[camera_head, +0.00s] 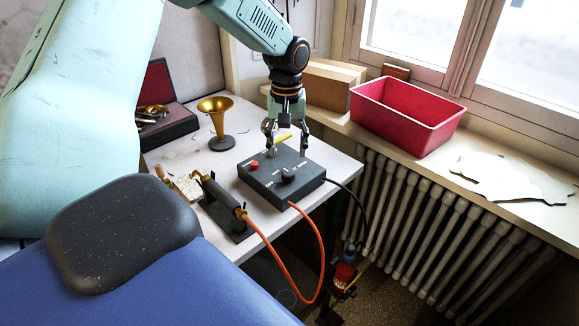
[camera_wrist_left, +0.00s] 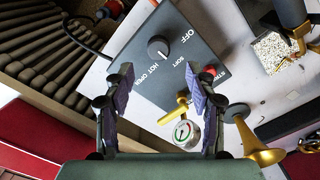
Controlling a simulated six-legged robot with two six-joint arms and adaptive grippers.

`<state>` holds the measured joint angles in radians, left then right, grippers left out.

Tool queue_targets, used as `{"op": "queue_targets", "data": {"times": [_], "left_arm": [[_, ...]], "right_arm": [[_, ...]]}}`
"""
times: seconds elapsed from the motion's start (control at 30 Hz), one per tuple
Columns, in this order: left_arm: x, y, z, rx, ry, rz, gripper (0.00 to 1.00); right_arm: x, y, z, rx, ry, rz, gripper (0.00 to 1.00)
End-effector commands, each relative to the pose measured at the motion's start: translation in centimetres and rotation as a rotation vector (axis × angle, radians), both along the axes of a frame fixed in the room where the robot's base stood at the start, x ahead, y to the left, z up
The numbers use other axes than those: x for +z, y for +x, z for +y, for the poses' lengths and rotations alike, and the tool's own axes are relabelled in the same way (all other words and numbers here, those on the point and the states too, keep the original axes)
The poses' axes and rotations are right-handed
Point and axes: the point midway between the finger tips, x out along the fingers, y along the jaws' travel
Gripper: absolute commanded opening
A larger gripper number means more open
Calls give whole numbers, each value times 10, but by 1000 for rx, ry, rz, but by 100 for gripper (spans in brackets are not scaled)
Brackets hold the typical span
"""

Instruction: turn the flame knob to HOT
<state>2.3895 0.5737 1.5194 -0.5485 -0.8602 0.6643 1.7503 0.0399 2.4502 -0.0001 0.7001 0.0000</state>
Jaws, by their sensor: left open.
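The flame knob (camera_head: 289,175) is a round black knob on top of a dark control box (camera_head: 262,182) on the white table. It also shows in the left wrist view (camera_wrist_left: 158,48), with a white mark on its face and the labels OFF, SOFT, HOT and OPEN around the box top; I cannot tell surely which label the mark meets. My left gripper (camera_head: 287,151) is open and points down over the far edge of the box, behind the knob and apart from it. In the left wrist view the knob lies beyond the fingertips (camera_wrist_left: 168,73).
A yellow lever (camera_wrist_left: 176,112) with a round gauge (camera_wrist_left: 184,134) stands between the fingers. A red button (camera_head: 254,166) sits on the box. A torch (camera_head: 222,195) with an orange hose (camera_head: 270,247) lies in front. A brass horn bell (camera_head: 216,108) stands behind.

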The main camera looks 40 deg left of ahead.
Motion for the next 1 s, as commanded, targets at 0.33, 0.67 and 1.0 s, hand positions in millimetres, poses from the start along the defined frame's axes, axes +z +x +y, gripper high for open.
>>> {"op": "queue_targets", "data": {"times": [0.33,0.67,1.0], "left_arm": [[-55,-2,0,-2,1,3,56],[-69,1,-1,-2,1,1,56],[-69,2,0,-2,1,1,40]], "right_arm": [[-7,0,0,0,0,0,40],[-8,0,0,0,0,1,40],[-8,0,0,0,0,0,40]]}}
